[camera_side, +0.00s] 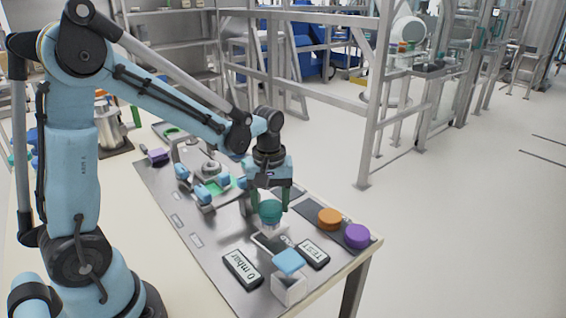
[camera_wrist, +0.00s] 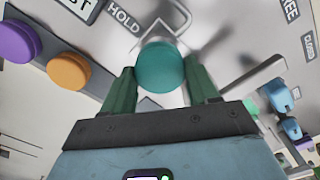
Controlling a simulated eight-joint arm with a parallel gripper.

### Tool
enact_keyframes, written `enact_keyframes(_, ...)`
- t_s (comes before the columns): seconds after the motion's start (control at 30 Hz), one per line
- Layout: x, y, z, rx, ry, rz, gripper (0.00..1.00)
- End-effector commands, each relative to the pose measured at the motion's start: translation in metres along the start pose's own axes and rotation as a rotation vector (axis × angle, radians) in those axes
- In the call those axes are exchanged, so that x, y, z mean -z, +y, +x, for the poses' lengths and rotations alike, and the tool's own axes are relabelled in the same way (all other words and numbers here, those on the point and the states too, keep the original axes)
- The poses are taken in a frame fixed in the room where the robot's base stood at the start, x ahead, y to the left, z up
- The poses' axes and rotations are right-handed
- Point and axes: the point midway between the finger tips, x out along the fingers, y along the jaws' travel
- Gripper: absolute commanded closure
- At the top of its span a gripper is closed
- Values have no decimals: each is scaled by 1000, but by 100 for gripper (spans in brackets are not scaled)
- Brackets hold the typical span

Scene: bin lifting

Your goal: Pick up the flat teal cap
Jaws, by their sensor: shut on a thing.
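The flat teal cap (camera_side: 269,212) is a round disc near the middle of the work mat in the side view. In the wrist view the cap (camera_wrist: 160,67) sits between the two green fingers. My gripper (camera_side: 270,202) points down and is shut on the cap, one finger on each side; the gripper (camera_wrist: 160,78) also shows in the wrist view. Something pale shows just below the cap in the side view, and I cannot tell whether the cap touches it.
An orange cap (camera_side: 329,219) and a purple cap (camera_side: 356,236) lie on a dark strip to the right. A clear block with a light blue top (camera_side: 288,262) stands in front. A "0 mbar" display (camera_side: 242,269) lies to the left. Metal fixtures with blue parts (camera_side: 208,190) stand behind.

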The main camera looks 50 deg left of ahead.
Motion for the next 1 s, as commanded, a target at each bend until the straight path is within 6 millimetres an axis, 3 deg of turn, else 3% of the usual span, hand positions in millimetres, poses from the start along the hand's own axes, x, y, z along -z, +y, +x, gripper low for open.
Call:
enact_keyframes(0.27, 0, 0, -35, 0, -1, 0, 71)
enact_keyframes(0.5, -57, 12, -67, 0, -1, 8, 71)
enact_keyframes(0.7, -92, 19, -89, 0, -1, 6, 71)
enact_keyframes(1.0, -114, 24, -105, 0, 0, 1, 71)
